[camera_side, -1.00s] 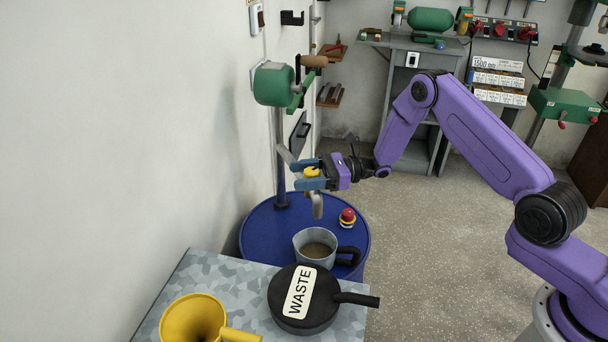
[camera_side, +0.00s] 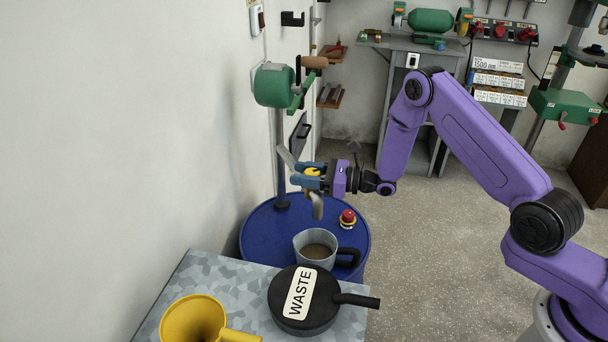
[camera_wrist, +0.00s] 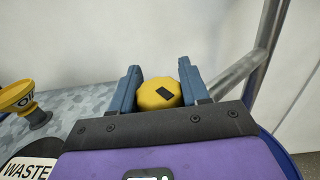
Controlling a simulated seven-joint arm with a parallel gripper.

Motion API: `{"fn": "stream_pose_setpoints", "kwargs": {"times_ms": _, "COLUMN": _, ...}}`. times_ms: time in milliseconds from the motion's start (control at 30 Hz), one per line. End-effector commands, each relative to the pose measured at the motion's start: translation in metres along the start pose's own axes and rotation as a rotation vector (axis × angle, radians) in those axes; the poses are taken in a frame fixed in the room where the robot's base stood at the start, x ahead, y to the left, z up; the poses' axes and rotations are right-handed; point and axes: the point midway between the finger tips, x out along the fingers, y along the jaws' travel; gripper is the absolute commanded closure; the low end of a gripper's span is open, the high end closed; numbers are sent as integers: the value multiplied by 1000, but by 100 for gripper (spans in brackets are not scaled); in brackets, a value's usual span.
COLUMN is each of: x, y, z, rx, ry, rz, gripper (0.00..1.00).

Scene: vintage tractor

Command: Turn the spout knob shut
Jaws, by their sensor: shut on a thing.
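The yellow spout knob (camera_side: 312,172) sits on the grey spout (camera_side: 317,204) above the blue drum (camera_side: 262,232). My gripper (camera_side: 309,178) is at the knob with its blue fingers on either side, shut on it. In the wrist view the knob (camera_wrist: 158,93) is a yellow round piece with a dark rectangular mark, between the two fingers (camera_wrist: 160,92). The spout's mouth points down over a grey jug (camera_side: 305,238) holding brownish liquid on the drum top. I cannot tell whether liquid is flowing.
A black WASTE container (camera_side: 322,311) and a yellow funnel (camera_side: 185,312) rest on the camouflage-patterned table (camera_side: 233,272) in front. The floor to the right is open.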

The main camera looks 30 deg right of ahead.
Motion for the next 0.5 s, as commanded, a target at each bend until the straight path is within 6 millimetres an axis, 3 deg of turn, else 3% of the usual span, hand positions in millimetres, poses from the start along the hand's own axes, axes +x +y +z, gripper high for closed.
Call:
{"fn": "stream_pose_setpoints", "kwargs": {"times_ms": 333, "x": -1, "y": 0, "z": 0, "rx": 0, "ry": 0, "rz": -14, "gripper": 85}}
{"fn": "stream_pose_setpoints", "kwargs": {"times_ms": 367, "x": -1, "y": 0, "z": 0, "rx": 0, "ry": 0, "rz": -14, "gripper": 52}}
{"fn": "stream_pose_setpoints", "kwargs": {"times_ms": 400, "x": -1, "y": -1, "z": 0, "rx": 0, "ry": 0, "rz": -14, "gripper": 38}}
{"fn": "stream_pose_setpoints", "kwargs": {"times_ms": 500, "x": -1, "y": 0, "z": 0, "rx": 0, "ry": 0, "rz": -14, "gripper": 34}}
